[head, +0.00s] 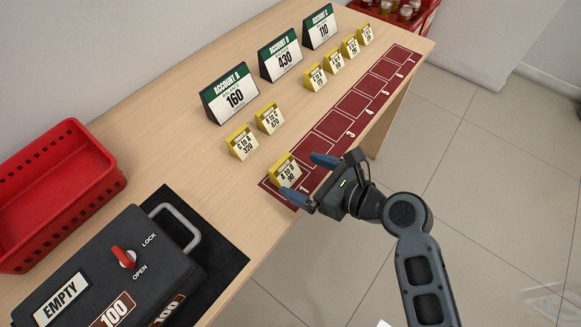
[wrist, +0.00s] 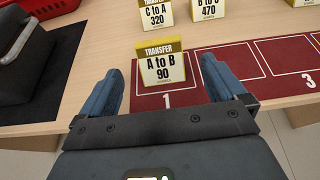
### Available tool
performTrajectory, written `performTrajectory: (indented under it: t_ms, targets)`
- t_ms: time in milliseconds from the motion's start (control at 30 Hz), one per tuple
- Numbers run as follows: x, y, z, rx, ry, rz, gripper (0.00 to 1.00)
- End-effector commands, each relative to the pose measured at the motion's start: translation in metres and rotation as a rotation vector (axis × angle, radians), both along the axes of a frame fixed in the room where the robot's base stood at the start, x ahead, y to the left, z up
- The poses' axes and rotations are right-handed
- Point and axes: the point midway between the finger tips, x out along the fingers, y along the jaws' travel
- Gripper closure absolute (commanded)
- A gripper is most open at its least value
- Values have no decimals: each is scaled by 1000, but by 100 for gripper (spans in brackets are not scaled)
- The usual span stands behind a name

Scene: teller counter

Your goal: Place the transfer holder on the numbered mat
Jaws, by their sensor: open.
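A yellow transfer holder (head: 284,171) reading "A to B 90" stands upright on the red numbered mat (head: 330,126), at the square marked 1. It also shows in the wrist view (wrist: 163,65). My gripper (head: 318,180) is open, with its blue fingers low over the near end of the mat. In the wrist view the fingers (wrist: 162,88) are apart, one to each side of the holder and a little nearer to me; neither visibly touches it. Other holders, "C to A 320" (head: 242,142) and "B to C 470" (head: 269,118), stand on the bare counter behind the mat.
Several more yellow holders (head: 332,61) stand farther along beside the mat. Account signs A (head: 230,92), B (head: 281,54) and C (head: 320,27) stand behind. A black cash box (head: 110,265) and a red basket (head: 60,190) are at left. The mat's higher squares look empty.

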Motion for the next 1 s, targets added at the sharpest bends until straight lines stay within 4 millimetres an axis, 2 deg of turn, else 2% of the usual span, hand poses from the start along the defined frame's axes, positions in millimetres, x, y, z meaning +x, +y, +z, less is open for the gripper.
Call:
performTrajectory:
  t_ms: [100, 300, 633, 767, 867, 1000]
  targets:
    - [-14, -18, 9, 1, 1, -3, 2]
    - [-28, -36, 19, 1, 0, -1, 2]
    - [-32, -41, 22, 1, 0, 2, 2]
    - [-38, -45, 16, -31, -20, -5, 2]
    - [-55, -57, 3, -136, -90, -17, 2]
    - [-97, -89, -19, -427, -265, -23, 2]
